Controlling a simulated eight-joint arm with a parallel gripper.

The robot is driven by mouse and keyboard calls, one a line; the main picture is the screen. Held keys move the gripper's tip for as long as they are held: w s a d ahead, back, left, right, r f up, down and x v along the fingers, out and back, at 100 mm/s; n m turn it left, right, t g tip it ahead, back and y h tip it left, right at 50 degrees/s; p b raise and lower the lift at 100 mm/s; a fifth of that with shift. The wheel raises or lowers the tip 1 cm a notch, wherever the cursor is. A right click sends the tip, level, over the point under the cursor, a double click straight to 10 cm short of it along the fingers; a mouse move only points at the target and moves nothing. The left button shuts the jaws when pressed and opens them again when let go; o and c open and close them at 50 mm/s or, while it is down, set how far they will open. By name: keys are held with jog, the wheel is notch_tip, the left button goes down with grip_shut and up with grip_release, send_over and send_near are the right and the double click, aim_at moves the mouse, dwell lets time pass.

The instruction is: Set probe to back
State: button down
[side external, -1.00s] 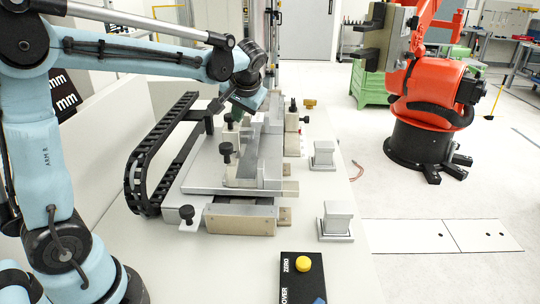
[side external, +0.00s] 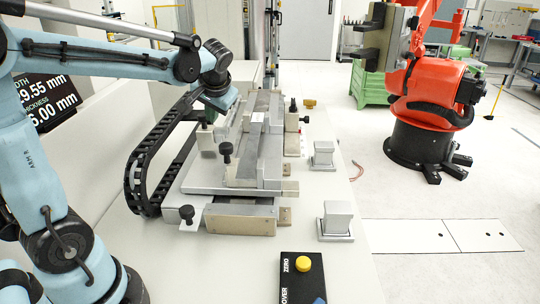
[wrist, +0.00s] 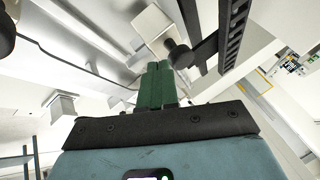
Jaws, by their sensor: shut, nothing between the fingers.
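My gripper (side external: 209,116) is over the back left of the measuring fixture (side external: 232,182), its light blue hand tilted down. In the wrist view its green fingers (wrist: 157,84) are together with nothing between them. A black knob (wrist: 181,56) is close beside the fingertips in that view; contact cannot be told. A grey block (side external: 207,143) is just below the gripper, near the cable chain (side external: 142,172). Another black knob (side external: 226,149) stands upright at the fixture's left side. I cannot tell for sure which part is the probe.
The display (side external: 50,98) reads 29.55 mm and 6.00 mm. Metal stands (side external: 336,221) and (side external: 323,155) are right of the fixture. A button box (side external: 303,275) is in front. A red robot (side external: 430,95) stands beyond the table. The front left tabletop is clear.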

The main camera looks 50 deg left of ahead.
jog(key=d+r, duration=0.8)
jog(key=shift+s+r, duration=0.3)
jog(key=shift+s, duration=0.15)
jog(key=shift+d, duration=0.1)
jog(key=s+d+f+m+t+h, duration=0.4)
jog(key=s+d+f+h, duration=0.2)
jog(key=f, duration=0.7)
jog(key=s+d, duration=0.2)
jog(key=d, duration=0.2)
jog(key=shift+d+f+m+t+h, duration=0.25)
jog(key=shift+f+m+t+h, duration=0.05)
jog(key=shift+m, duration=0.1)
